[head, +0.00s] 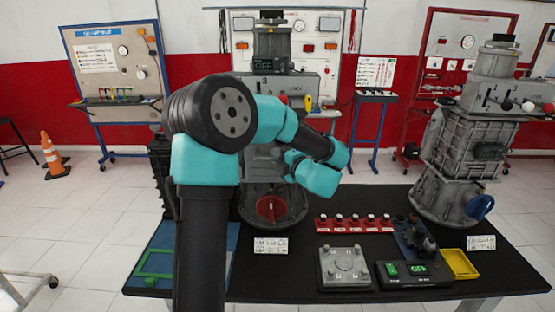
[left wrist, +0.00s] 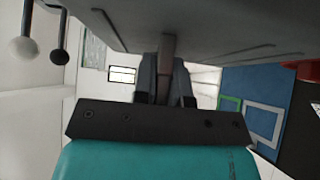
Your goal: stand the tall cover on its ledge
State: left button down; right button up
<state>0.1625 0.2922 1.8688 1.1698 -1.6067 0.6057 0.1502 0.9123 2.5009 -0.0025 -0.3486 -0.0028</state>
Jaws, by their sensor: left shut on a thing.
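In the left wrist view, a wide grey panel (left wrist: 215,30), which I take to be the tall cover, fills the top of the picture. A narrow brownish grip (left wrist: 166,50) stands at its middle. My left gripper (left wrist: 165,72) is shut on that grip. In the head view my left arm bends over in front of the left engine trainer (head: 272,45); its fingers and the held cover are mostly hidden there behind my arm. I cannot make out the ledge, nor whether the cover touches the trainer. My right gripper is not in view.
A second trainer (head: 460,145) stands at the right. A blue mat (head: 140,283) lies at the left. Ball-ended levers (left wrist: 24,48) show near the panel.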

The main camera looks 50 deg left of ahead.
pick_arm(q)
jog(key=w+a, duration=0.4)
jog(key=shift+w+a, duration=0.15)
jog(key=shift+a, duration=0.1)
dwell(0.4)
jog(key=shift+d, duration=0.15)
dwell(0.6)
jog(key=shift+f, duration=0.65)
dwell(2.1)
jog(key=c, duration=1.1)
grip_release()
jog(key=shift+f, duration=0.15)
jog(key=d, duration=1.7)
jog(key=shift+s+d, duration=0.2)
jog(key=shift+s, duration=0.15)
